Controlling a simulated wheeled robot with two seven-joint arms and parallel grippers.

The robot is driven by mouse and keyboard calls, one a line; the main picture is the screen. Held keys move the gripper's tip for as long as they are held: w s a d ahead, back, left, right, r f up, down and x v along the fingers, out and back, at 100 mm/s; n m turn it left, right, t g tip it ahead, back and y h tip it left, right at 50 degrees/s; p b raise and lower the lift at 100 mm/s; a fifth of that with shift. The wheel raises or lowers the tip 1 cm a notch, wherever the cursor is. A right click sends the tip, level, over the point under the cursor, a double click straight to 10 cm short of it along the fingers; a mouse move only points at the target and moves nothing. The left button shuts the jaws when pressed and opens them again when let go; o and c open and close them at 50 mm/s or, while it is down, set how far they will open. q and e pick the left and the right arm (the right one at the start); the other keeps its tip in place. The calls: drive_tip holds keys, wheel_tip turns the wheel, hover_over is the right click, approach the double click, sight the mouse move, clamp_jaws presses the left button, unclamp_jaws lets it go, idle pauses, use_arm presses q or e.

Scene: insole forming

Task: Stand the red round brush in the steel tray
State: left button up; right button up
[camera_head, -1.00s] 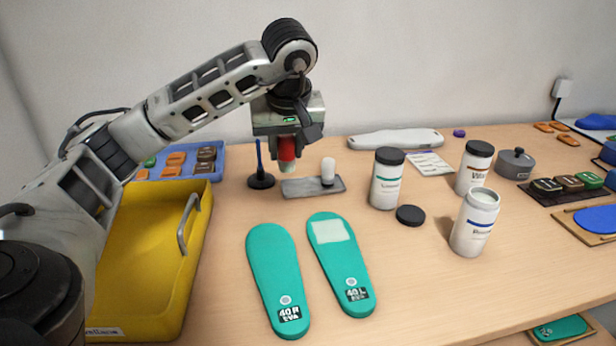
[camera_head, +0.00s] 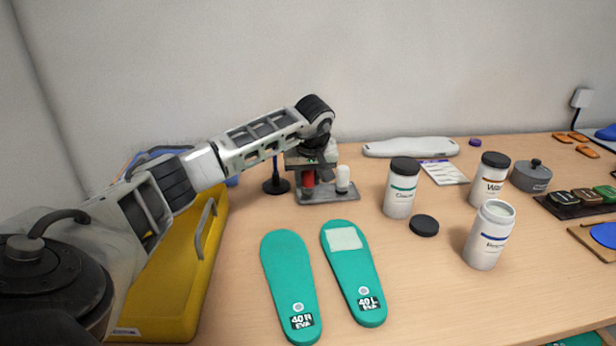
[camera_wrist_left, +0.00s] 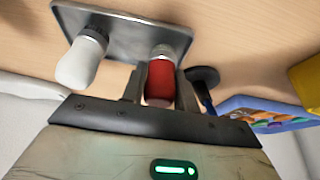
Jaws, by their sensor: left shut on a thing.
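The red round brush (camera_head: 309,180) is upright between the fingers of my left gripper (camera_head: 309,178), which is shut on it. The steel tray (camera_head: 340,196) lies flat on the table, with the brush low over its left part. In the left wrist view the red brush (camera_wrist_left: 160,82) has its pale tip at the tray (camera_wrist_left: 125,32); I cannot tell whether it touches. A white round brush (camera_head: 343,178) stands in the tray to the right of the red one. It also shows in the left wrist view (camera_wrist_left: 80,62). My right gripper is not in view.
A black stand with a blue rod (camera_head: 276,185) is just left of the tray. A yellow bin (camera_head: 165,300) stands at left. Two green insoles (camera_head: 290,280) lie in front. A white jar with a black lid (camera_head: 401,190) stands to the right, near a loose black lid (camera_head: 424,225).

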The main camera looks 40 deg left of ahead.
use_arm(q)
drive_tip(key=shift+f, duration=0.3)
drive_tip(key=o, duration=1)
drive_tip(key=shift+r, duration=0.1)
drive_tip(key=v, duration=1.2)
drive_tip(key=shift+r, duration=0.1)
